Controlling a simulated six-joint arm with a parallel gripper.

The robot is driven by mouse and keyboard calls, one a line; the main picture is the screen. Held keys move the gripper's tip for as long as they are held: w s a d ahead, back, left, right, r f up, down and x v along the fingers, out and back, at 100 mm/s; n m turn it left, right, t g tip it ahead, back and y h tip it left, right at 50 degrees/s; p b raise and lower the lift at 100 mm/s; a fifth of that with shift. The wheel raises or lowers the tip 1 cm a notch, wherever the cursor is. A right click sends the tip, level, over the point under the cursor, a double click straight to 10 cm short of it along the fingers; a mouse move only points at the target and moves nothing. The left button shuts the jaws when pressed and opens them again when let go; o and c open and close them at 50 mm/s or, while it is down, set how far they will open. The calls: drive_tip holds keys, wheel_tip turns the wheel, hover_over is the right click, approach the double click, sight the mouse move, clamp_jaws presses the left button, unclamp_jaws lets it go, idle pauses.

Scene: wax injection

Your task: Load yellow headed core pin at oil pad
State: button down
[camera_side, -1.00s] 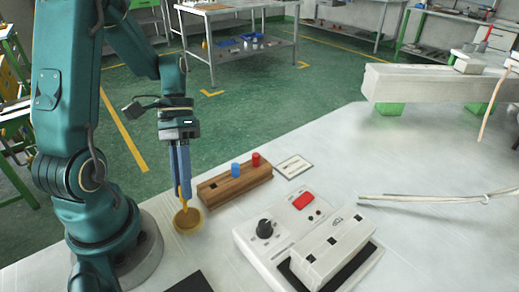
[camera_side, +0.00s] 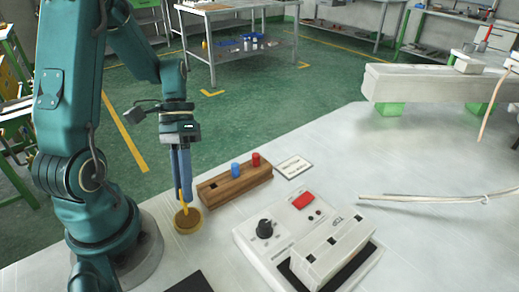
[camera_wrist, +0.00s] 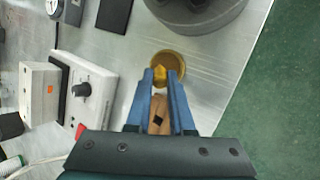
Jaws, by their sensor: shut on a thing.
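My gripper (camera_side: 182,202) points straight down, its blue fingers shut on the yellow headed core pin (camera_wrist: 160,74). In the side view, a thin yellow part of the pin (camera_side: 184,207) shows below the fingertips. The oil pad (camera_side: 188,227) is a small round dish with a yellow rim and a brown middle. The pin's lower end is over or in the dish; I cannot tell whether it touches the pad. In the wrist view the oil pad (camera_wrist: 179,62) lies just beyond the fingertips, partly hidden by the pin.
A wooden block (camera_side: 236,185) beside the pad holds a blue pin (camera_side: 235,170) and a red pin (camera_side: 256,159), with one empty square hole. A white control box (camera_side: 285,235) with knob and red button stands to the right. A label card (camera_side: 294,167) lies behind.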

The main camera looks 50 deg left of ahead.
drive_tip(key=shift+f, duration=0.7)
idle(1.2)
drive_tip(key=shift+r, duration=3.6)
drive_tip(key=shift+w+d+f, duration=0.15)
drive_tip(key=w+d+r, duration=0.1)
drive_tip(key=w+r, duration=0.6)
drive_tip(key=w, duration=0.3)
drive_tip(key=shift+d+r+m, duration=0.3)
drive_tip(key=shift+m, duration=0.1)
